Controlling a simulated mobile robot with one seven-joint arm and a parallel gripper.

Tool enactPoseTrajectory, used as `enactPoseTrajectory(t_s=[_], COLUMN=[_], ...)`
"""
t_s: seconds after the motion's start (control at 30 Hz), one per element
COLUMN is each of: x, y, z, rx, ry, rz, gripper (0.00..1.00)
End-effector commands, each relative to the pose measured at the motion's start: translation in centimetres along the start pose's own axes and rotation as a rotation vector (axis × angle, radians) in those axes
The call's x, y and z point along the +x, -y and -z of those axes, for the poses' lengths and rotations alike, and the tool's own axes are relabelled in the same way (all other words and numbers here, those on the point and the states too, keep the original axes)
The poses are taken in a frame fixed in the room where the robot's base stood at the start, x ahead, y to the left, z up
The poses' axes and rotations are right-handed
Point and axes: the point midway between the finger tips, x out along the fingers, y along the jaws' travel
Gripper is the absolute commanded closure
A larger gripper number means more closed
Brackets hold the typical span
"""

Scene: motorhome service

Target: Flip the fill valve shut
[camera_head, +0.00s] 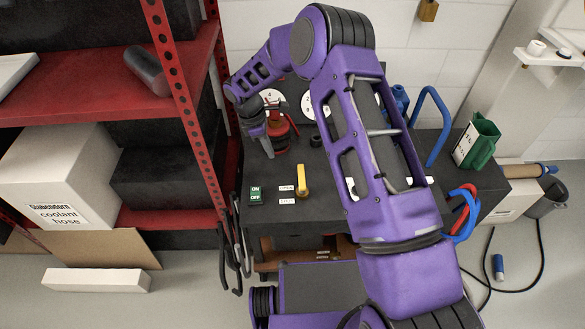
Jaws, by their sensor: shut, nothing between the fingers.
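A yellow lever (302,180) stands on the dark bench top, beside two small white labels whose print is too small to read surely. It looks like the fill valve's handle and lies roughly along the picture's vertical. My gripper (266,145) is shut and empty, pointing down, up and left of the yellow lever and apart from it. A red round fitting (281,135) sits just right of my gripper's fingers; I cannot tell whether they touch. My purple arm hides much of the bench's right part.
A red shelf rack (185,110) with boxes stands close on the left. A green container (478,142) and a blue hose (436,115) are at the right. Dark hooks (236,240) hang at the bench's left edge.

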Motion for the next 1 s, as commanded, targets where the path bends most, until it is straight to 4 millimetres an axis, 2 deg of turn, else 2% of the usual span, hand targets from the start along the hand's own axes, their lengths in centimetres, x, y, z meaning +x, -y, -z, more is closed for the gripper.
enactPoseTrajectory(t_s=[0.17,0.27,0.7,0.8,1.0], x=[0.4,1.4,10.3,10.3,10.8], y=[0.0,0.0,0.0,-0.1,0.0], z=[0.0,0.0,-0.1,-1.9,-3.6], rx=[0.001,0.001,0.002,0.005,0.003], ry=[0.001,0.001,0.002,0.001,0.002], rz=[0.000,0.001,0.002,-0.001,-0.001], gripper=[1.00,1.00,1.00,1.00,1.00])
